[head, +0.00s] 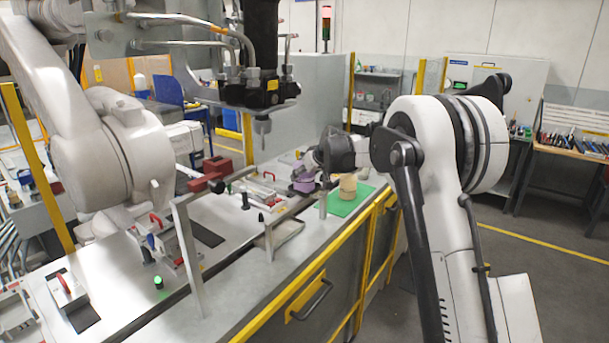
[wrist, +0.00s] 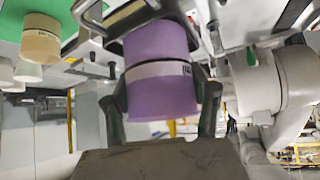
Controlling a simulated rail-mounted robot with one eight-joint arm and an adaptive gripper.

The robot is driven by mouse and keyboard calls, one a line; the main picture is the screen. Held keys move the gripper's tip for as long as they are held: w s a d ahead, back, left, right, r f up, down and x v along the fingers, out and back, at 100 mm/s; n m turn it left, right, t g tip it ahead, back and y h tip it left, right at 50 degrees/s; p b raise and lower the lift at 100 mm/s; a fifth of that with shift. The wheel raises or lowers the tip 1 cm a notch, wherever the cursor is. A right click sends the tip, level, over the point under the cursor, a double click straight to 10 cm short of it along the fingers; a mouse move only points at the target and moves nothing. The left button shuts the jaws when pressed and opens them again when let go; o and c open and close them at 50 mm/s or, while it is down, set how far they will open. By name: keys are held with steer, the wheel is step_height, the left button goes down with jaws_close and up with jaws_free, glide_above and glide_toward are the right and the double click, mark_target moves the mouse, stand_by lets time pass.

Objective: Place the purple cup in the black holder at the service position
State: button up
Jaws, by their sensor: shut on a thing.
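The purple cup (wrist: 160,92) has a pale band with a small dark label. It fills the middle of the wrist view and shows small in the head view (head: 303,184). My gripper (wrist: 163,82) is shut on it, with one dark finger on each side. In the head view my gripper (head: 308,172) is low over the far part of the workbench, left of the green mat. The wrist view is upside down, so I cannot tell whether the cup touches the surface. I cannot clearly make out the black holder.
A beige cup (head: 348,186) stands on the green mat (head: 345,205), close to the right of my gripper. Metal posts and a rail stand along the bench (head: 235,270). A large grey machine arm (head: 110,150) and an overhead tool (head: 262,95) occupy the left and centre.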

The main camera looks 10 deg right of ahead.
steer(key=shift+f, duration=0.2)
steer(key=o, duration=1.2)
steer(key=shift+r, duration=0.1)
steer(key=shift+c, duration=0.2)
